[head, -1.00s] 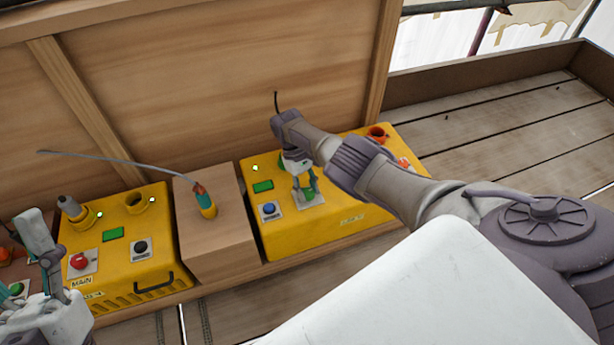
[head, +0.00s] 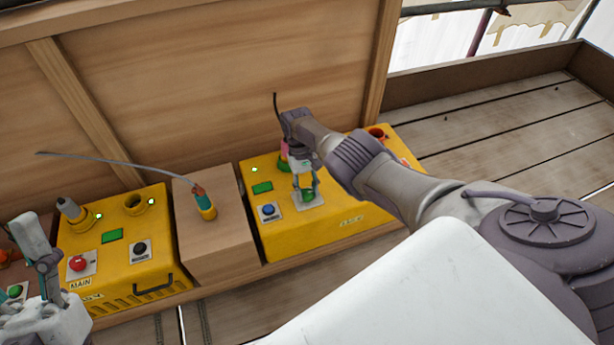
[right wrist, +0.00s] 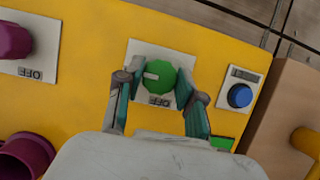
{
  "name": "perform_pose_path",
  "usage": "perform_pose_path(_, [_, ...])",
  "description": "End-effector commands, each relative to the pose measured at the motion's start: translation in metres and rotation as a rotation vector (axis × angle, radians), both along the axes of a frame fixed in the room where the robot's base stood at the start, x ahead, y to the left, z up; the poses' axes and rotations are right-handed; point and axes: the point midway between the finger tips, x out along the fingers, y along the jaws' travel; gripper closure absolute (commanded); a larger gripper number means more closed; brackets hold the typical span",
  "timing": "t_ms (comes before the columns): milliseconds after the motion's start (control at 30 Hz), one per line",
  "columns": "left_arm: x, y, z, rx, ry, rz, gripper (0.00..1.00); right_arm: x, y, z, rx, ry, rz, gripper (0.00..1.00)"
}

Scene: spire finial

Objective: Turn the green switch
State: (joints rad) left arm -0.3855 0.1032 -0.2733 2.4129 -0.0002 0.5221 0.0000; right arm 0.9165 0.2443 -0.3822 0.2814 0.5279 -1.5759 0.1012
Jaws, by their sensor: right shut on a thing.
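The green switch (right wrist: 162,77) is a round knob with a pale mark on a white plate lettered OFF, on the right yellow box (head: 345,222). My right gripper (right wrist: 155,84) has one finger on each side of the knob and is shut on it. In the head view the fingers partly hide the green switch (head: 308,195). My left gripper (head: 42,268) is at the lower left edge, in front of the left yellow box; its jaw opening is unclear.
A blue button (head: 268,210) sits beside the green switch. A wooden block (head: 215,240) with a cable plug (head: 205,203) stands between the boxes. The left yellow box (head: 130,265) has red and black knobs. A wooden wall rises behind.

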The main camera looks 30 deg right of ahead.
Motion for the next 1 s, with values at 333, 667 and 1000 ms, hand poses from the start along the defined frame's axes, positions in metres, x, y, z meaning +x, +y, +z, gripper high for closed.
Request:
perform_pose_path(333, [0.0,0.0,0.0,0.0,0.001,0.0,0.42,0.001,0.0,0.001,0.0,-0.004,0.001,0.37])
perform_pose_path(667, [0.001,0.0,-0.001,0.001,0.002,0.002,0.42,0.003,-0.001,0.004,0.001,-0.004,0.001,0.37])
perform_pose_path(1000, [0.001,0.0,0.0,0.0,0.001,0.001,0.42,0.027,-0.006,0.063,0.0,-0.007,0.001,0.37])
